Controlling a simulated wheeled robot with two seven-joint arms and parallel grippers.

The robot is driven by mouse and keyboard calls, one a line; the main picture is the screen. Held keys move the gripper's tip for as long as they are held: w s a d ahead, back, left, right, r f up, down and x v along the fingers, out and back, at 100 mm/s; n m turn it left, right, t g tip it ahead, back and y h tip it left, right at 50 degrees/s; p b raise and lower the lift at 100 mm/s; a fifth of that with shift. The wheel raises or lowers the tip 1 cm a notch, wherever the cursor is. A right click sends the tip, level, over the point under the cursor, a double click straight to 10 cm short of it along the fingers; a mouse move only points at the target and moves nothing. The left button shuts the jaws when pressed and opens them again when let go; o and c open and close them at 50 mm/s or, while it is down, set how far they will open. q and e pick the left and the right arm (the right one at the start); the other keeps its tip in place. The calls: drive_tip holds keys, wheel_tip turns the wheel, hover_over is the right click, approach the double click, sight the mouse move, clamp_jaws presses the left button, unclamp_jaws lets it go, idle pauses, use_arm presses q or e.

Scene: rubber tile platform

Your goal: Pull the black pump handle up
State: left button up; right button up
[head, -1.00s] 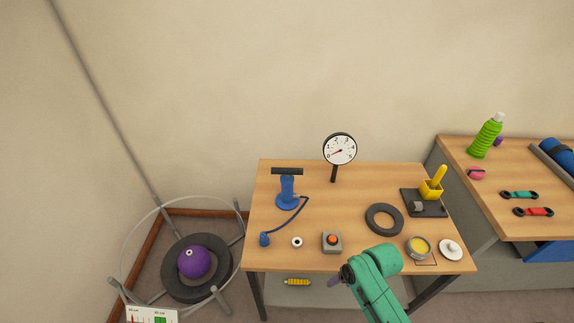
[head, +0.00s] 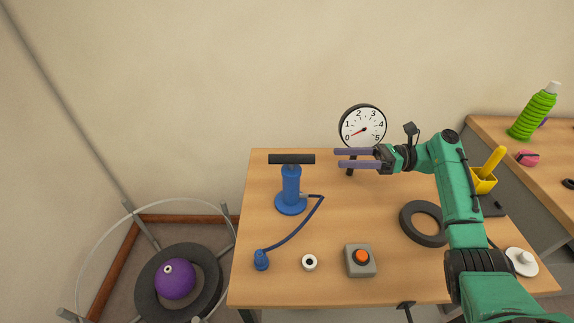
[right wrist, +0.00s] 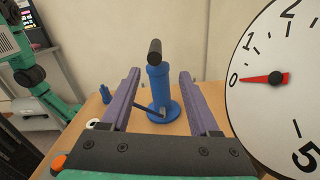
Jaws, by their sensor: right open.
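The black pump handle (head: 291,159) is a horizontal bar on top of the blue pump (head: 290,190), which stands upright at the left of the wooden table. The handle sits low, close to the top of the blue body. My right gripper (head: 338,158) is open and empty, to the right of the handle at about its height in the head view, with its purple fingers pointing left. In the right wrist view the handle (right wrist: 154,50) shows end-on, ahead and between the two open fingers (right wrist: 158,85), with a gap. My left gripper is not in the head view.
A white dial gauge (head: 362,128) stands just behind my right gripper and looms large in the right wrist view (right wrist: 275,80). A blue hose (head: 300,232), a white ring (head: 309,262), an orange-button box (head: 360,260) and a black ring (head: 408,222) lie on the table (head: 340,220).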

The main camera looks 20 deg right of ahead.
sight(294, 158)
drive_tip(key=a, duration=0.2)
drive_tip(key=a+r+p, duration=0.1)
drive_tip(key=a, duration=0.1)
drive_tip(key=shift+s+r, duration=0.1)
drive_tip(key=shift+s, duration=0.1)
drive_tip(key=x, duration=0.3)
drive_tip(key=p+x, duration=0.1)
drive_tip(key=x, duration=0.6)
drive_tip(key=shift+w+f+p, duration=0.25)
drive_tip(key=shift+f+p, duration=0.1)
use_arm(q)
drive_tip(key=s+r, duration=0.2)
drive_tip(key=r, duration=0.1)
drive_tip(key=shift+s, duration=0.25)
use_arm(e)
clamp_jaws()
